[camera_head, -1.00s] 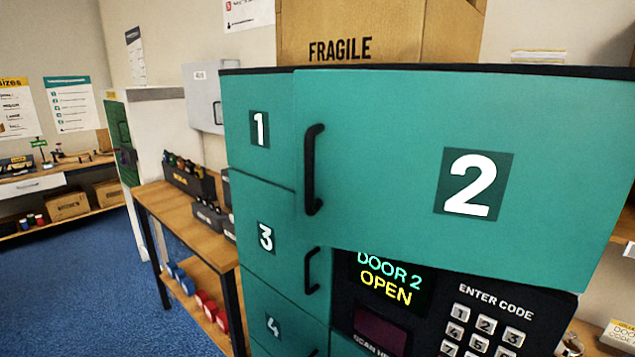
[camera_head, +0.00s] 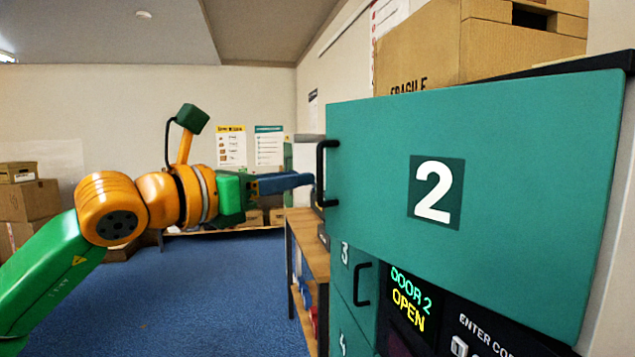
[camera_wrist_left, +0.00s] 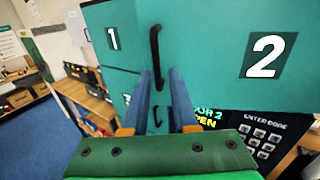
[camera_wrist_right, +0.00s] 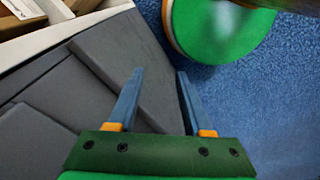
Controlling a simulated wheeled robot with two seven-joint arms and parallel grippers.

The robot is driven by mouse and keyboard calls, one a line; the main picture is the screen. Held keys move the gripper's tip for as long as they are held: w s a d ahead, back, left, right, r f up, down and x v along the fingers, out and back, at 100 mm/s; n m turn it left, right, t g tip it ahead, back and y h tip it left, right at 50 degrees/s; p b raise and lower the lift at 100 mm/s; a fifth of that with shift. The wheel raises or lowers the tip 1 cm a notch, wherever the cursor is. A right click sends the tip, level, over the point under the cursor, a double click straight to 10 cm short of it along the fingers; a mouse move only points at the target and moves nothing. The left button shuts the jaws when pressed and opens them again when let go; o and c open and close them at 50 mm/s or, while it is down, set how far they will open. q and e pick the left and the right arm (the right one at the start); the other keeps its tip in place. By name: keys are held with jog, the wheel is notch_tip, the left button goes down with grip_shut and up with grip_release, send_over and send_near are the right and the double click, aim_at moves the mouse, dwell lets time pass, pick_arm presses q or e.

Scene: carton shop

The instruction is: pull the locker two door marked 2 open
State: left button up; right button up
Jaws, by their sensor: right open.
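The teal locker door marked 2 (camera_head: 385,225) stands ajar, its left edge swung out in front of door 1. Its black vertical handle (camera_head: 321,173) is at the left edge. My left gripper (camera_head: 312,181) is at this handle, coming from the left. In the left wrist view the handle (camera_wrist_left: 155,48) runs down between the tips of my left fingers (camera_wrist_left: 160,72). These fingers are partly apart; I cannot tell whether they press on it. My right gripper (camera_wrist_right: 160,72) is open and empty above dark grey panels, away from the lockers.
Below are door 3 (camera_head: 347,280) with its own handle and a panel (camera_head: 408,300) reading "DOOR 2 OPEN". A carton (camera_head: 415,55) stands on the lockers. A wooden table (camera_head: 310,250) is left of them. Blue floor (camera_head: 200,290) is clear further left.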

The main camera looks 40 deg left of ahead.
aim_at(318, 174)
pick_arm(q)
jog(key=w+p, duration=0.1)
jog(key=w, duration=0.1)
jog(key=w+p, duration=0.1)
jog(key=w, duration=0.1)
jog(key=w+p, duration=0.1)
jog(key=w, duration=0.2)
jog(key=shift+d+p, duration=0.3)
jog(key=shift+p, duration=0.1)
jog(key=shift+a, duration=0.1)
grip_shut()
dwell(0.9)
